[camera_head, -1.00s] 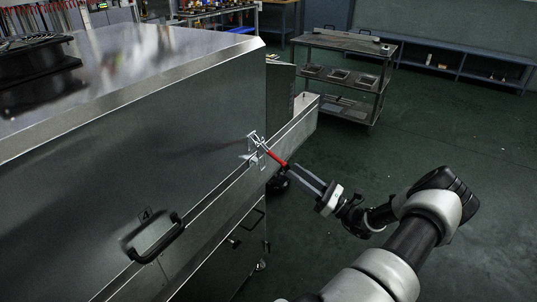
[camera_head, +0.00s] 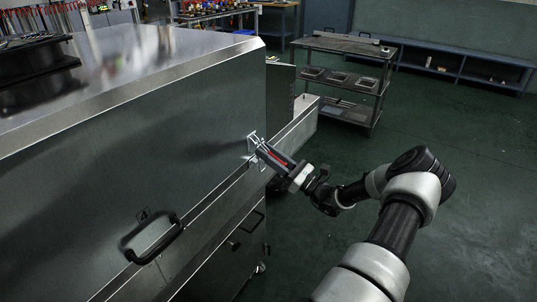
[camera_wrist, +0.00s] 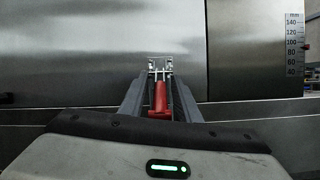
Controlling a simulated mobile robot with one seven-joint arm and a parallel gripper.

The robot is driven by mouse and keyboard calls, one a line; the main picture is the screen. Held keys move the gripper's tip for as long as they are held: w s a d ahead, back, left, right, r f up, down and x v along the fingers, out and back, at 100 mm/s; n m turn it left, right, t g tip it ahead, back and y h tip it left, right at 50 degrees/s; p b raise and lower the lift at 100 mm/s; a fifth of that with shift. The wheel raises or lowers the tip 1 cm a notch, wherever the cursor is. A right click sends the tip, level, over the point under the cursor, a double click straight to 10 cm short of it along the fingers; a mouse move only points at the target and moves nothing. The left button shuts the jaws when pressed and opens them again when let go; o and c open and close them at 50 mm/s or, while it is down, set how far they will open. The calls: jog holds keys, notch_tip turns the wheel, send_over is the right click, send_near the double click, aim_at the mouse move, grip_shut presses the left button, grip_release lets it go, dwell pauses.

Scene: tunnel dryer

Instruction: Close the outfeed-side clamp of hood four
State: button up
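The clamp (camera_head: 254,140) is a bright metal toggle latch with a red handle (camera_head: 277,156), at the far end of the steel hood's (camera_head: 130,165) long side. Its handle sticks out from the hood toward my gripper (camera_head: 266,151). In the wrist view the metal clamp (camera_wrist: 159,64) is straight ahead, and the red handle (camera_wrist: 160,98) lies between the two grey fingers of my gripper (camera_wrist: 160,82). The fingers are apart, one on each side of the handle, with what look like narrow gaps. A small dark mark like a 4 (camera_head: 144,214) is on the hood.
A black grab handle (camera_head: 155,243) is on the hood's near side. A metal ledge (camera_head: 215,205) runs below the hood. A shelf cart (camera_head: 343,48) stands beyond the far end. A ruler scale (camera_wrist: 293,45) shows at the right. The green floor (camera_head: 470,190) at right is open.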

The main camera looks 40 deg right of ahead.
grip_shut()
jog(key=shift+r, duration=0.1)
